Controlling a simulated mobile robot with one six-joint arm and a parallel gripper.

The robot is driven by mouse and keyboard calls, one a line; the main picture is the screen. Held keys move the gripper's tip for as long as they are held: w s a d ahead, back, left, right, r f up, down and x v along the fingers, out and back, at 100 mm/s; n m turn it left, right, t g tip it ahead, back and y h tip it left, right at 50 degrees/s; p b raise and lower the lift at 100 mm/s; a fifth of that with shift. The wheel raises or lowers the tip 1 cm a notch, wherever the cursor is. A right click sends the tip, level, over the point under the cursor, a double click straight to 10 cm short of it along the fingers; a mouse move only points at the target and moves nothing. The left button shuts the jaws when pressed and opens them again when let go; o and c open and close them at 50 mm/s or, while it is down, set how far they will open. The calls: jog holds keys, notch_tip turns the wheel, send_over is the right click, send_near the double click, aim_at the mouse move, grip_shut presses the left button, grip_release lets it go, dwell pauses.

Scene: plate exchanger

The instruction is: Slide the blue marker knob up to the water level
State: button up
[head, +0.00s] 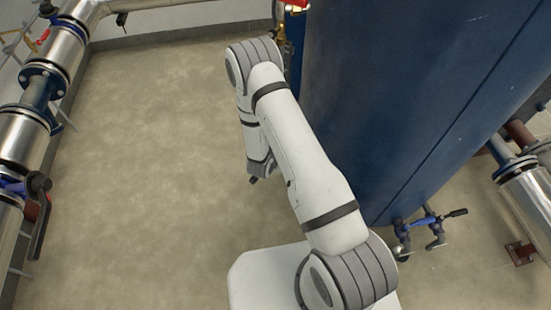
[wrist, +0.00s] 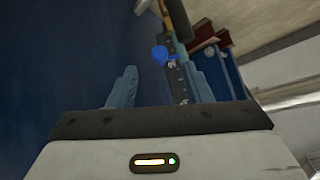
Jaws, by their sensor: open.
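The blue marker knob (wrist: 159,53) shows in the wrist view on a dark strip (wrist: 180,88) with light marks. My gripper (wrist: 167,64) is open, with one light-blue finger on each side of the knob in the picture. The knob appears beyond the fingertips or level with them; I cannot tell whether either finger touches it. A brownish tube-like part (wrist: 178,18) runs on from the strip at the top. I cannot make out a water level. In the head view my arm hides the knob and the strip.
A large dark blue tank (head: 400,95) stands close to my arm on the right. Small valves with blue and black handles (head: 428,222) stick out at its foot. Silver pipes with valves (head: 22,135) line the left wall. The floor (head: 150,150) between is clear.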

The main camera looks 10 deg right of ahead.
jog(key=shift+b+x, duration=0.55)
jog(key=shift+x, duration=1.45)
jog(key=shift+c, duration=0.3)
grip_shut()
